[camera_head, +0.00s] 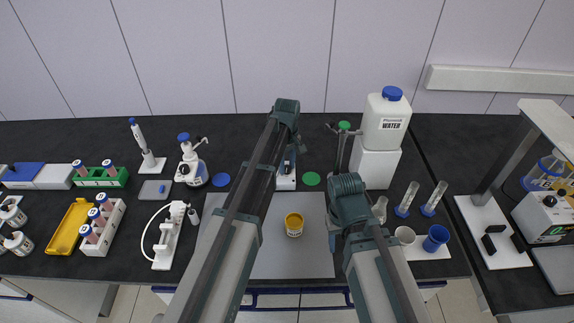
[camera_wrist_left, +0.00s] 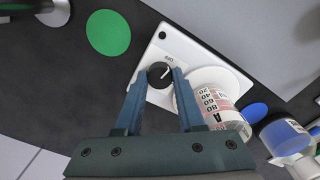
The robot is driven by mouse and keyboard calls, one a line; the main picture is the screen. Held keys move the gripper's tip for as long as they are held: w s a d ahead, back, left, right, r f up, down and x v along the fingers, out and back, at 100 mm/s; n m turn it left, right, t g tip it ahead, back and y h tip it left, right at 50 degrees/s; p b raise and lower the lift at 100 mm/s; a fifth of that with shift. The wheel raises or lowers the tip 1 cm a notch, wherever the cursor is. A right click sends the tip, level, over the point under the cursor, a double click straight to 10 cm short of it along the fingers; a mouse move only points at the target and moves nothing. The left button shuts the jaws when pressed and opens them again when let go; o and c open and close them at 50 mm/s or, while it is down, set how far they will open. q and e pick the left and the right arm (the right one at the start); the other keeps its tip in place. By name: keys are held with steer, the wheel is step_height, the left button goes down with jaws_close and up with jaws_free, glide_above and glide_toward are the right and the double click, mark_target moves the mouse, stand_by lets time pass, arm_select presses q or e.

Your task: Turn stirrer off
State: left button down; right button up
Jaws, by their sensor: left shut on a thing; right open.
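The stirrer (camera_head: 286,183) is a small white plate unit on the dark bench, mostly covered by my left arm in the head view. In the left wrist view its white body (camera_wrist_left: 157,47) carries a round black knob (camera_wrist_left: 157,74) with a light pointer line and small lettering beside it. A clear vessel with a printed scale (camera_wrist_left: 212,98) stands on its plate. My left gripper (camera_wrist_left: 160,80) is shut on the knob, one finger at each side. My right gripper (camera_head: 333,238) is open and empty over the bench's front part, partly hidden by its own arm.
A green disc (camera_head: 311,178) and a blue disc (camera_head: 221,179) lie beside the stirrer. The white water canister (camera_head: 386,122) stands to the right. A yellow-lidded jar (camera_head: 294,224) stands on a grey mat (camera_head: 275,262) in front. Bottles and a pump crowd the left.

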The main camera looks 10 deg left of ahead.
mark_target(287, 167)
arm_select(q)
steer(key=shift+n, duration=0.8)
steer(key=c, duration=0.5)
jaws_free()
steer(key=shift+r, duration=0.1)
step_height(287, 167, up, 14)
steer(key=p, duration=1.3)
steer(key=shift+f+p, duration=0.2)
steer(key=shift+p, duration=0.2)
arm_select(e)
step_height(287, 167, up, 14)
steer(key=shift+f, duration=0.15)
